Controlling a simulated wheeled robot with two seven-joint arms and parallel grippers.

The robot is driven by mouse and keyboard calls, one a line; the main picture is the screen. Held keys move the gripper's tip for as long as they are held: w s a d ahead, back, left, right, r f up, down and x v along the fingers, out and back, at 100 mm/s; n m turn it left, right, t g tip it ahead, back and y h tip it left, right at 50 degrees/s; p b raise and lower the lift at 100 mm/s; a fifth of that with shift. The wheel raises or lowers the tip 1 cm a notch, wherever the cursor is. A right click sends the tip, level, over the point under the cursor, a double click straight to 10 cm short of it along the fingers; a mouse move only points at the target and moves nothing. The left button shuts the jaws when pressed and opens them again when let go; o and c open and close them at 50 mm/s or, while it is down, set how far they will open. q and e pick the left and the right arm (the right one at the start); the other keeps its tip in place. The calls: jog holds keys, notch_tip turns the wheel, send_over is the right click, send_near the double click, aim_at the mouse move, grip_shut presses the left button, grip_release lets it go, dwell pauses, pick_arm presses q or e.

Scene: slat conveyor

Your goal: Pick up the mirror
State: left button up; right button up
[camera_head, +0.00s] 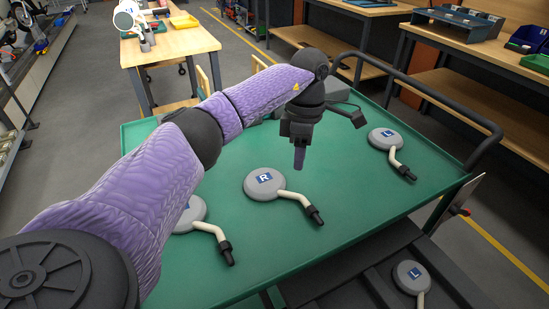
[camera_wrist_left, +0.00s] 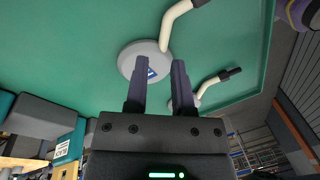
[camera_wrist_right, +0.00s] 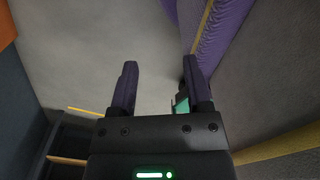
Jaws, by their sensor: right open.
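Three round grey mirrors with cream bent stems and black ends lie on the green table (camera_head: 345,205). The middle mirror (camera_head: 264,186) has a blue R label, the right mirror (camera_head: 385,139) an L label. The left mirror (camera_head: 191,208) is partly hidden by my left arm. My left gripper (camera_head: 299,165) hangs above the table, just up and right of the R mirror, apart from it. In the left wrist view it (camera_wrist_left: 158,72) is open and empty, with a mirror (camera_wrist_left: 137,57) beyond the fingers. My right gripper (camera_wrist_right: 160,75) is open and empty, away from the table.
Another L mirror (camera_head: 409,271) lies on the dark slatted conveyor (camera_head: 345,270) at the front right. A black rail (camera_head: 440,95) runs along the table's far right side. Grey boxes (camera_wrist_left: 45,115) sit at the table's back. Workbenches (camera_head: 175,45) stand beyond.

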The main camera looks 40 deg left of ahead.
aim_at(296, 193)
pick_arm(q)
jog(key=f, duration=0.2)
jog(key=s+f, duration=0.1)
jog(key=shift+d, duration=0.35)
jog(key=f, duration=0.1)
jog(key=f+b, duration=0.1)
jog(key=f, duration=0.1)
jog(key=s+f, duration=0.1)
jog(key=f, duration=0.1)
jog(key=shift+d, duration=0.2)
grip_shut()
pick_arm(e)
jog(key=shift+s+d+f, duration=0.8)
jog(key=shift+s+d, duration=0.05)
jog(key=shift+s, duration=0.1)
pick_arm(q)
jog(key=shift+w, duration=0.1)
